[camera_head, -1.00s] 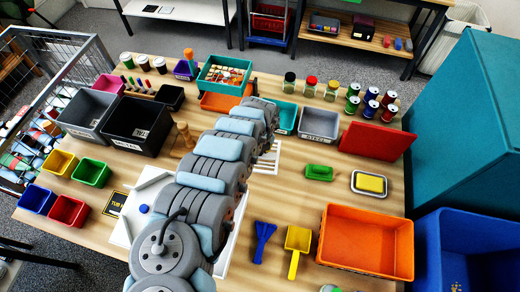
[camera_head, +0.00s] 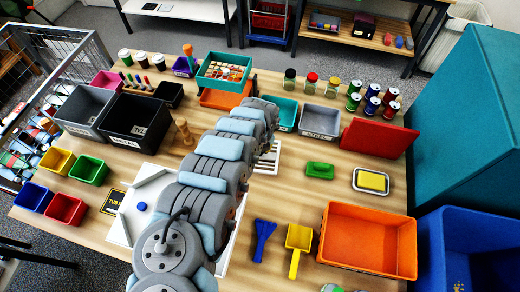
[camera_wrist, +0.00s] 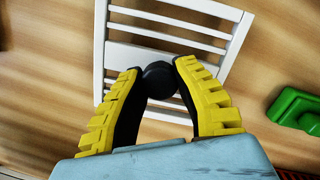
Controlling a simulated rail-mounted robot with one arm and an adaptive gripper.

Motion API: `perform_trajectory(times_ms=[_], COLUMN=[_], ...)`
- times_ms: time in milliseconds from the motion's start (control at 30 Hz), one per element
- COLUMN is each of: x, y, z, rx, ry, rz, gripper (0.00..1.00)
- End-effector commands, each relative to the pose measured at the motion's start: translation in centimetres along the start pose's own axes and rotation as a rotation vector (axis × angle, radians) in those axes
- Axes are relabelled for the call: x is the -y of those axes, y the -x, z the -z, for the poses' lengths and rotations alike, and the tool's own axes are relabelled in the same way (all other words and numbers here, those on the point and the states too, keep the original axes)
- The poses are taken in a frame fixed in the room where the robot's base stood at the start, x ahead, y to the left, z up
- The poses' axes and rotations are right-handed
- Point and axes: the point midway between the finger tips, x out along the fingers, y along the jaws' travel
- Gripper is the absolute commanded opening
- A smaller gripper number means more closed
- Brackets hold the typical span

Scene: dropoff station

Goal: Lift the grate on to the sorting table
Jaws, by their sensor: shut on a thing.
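The grate is a white slatted frame (camera_wrist: 225,12) with a dark round knob (camera_wrist: 160,82), seen in the wrist view. My gripper (camera_wrist: 157,70) has its yellow-backed fingers shut on this knob. In the camera_head view, part of the grate (camera_head: 270,158) shows just right of my arm; the arm hides the rest and the gripper. I cannot tell whether the grate is clear of the wood. A white board (camera_head: 125,222) with a blue disc (camera_head: 141,207) lies left of my arm, partly covered by it. The wooden table (camera_head: 300,190) lies underneath.
A green block (camera_head: 320,170) lies right of the grate. A grey bin (camera_head: 320,120) and a teal bin (camera_head: 285,113) stand behind it. A blue scoop (camera_head: 263,238), a yellow scoop (camera_head: 298,240) and an orange tray (camera_head: 368,206) are at the front right. A wooden peg (camera_head: 183,131) stands left of my arm.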

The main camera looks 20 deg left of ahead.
Motion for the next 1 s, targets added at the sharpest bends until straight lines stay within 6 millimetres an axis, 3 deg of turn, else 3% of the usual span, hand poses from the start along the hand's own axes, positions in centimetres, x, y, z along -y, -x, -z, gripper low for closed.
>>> perform_trajectory(times_ms=[767,800,833,867,1000], x=[0.1,0.0,0.0,0.0,0.0], y=[-2.0,-1.9,-1.8,-1.8,-1.8], z=[0.2,0.2,0.2,0.2,0.2], rx=[0.000,0.000,0.000,0.000,0.000], ry=[-0.001,-0.001,-0.001,0.000,0.000], rz=[0.000,0.000,0.000,0.000,0.000], gripper=[0.00,0.38,0.46,0.54,0.54])
